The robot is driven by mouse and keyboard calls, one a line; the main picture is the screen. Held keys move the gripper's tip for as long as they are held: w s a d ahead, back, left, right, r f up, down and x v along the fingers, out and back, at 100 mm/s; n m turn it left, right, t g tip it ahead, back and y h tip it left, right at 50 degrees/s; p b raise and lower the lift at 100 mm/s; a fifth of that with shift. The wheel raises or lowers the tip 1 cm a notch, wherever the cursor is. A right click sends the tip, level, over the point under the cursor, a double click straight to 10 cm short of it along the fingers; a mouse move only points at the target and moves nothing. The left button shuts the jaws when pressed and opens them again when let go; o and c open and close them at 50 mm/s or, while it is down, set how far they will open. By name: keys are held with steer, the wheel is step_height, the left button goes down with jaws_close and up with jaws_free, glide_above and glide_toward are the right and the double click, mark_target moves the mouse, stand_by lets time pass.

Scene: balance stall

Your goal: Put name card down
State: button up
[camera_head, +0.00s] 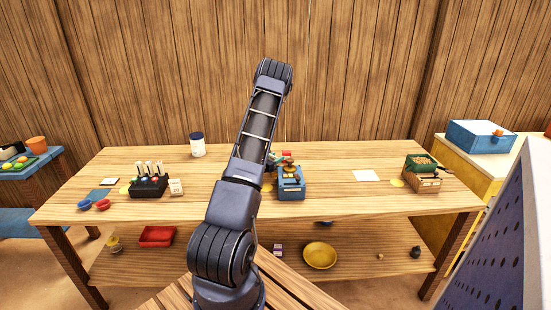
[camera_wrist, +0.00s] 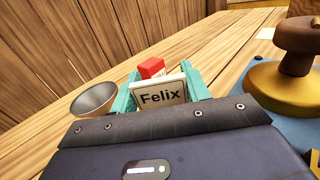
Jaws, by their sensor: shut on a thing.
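The name card (camera_wrist: 160,98) is a small white card with a dark border reading "Felix". In the wrist view it stands between the teal fingers of my gripper (camera_wrist: 160,88), which are shut on it. In the head view my gripper (camera_head: 275,158) is low over the middle of the table, mostly hidden behind my own arm. I cannot make out the held card there. Whether the card's lower edge touches the table is hidden.
A red object (camera_wrist: 150,67) is just beyond the card, with a grey bowl (camera_wrist: 94,98) to its left. A brass-and-brown piece (camera_wrist: 285,75) is close at right, on a blue box (camera_head: 291,186). A white sheet (camera_head: 366,176) lies on the table (camera_head: 330,205), with bare wood around it.

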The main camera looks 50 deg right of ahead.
steer(key=shift+f, duration=0.25)
steer(key=o, duration=1.1)
steer(key=shift+o, duration=0.7)
steer(key=shift+s, duration=0.15)
steer(key=shift+r, duration=0.1)
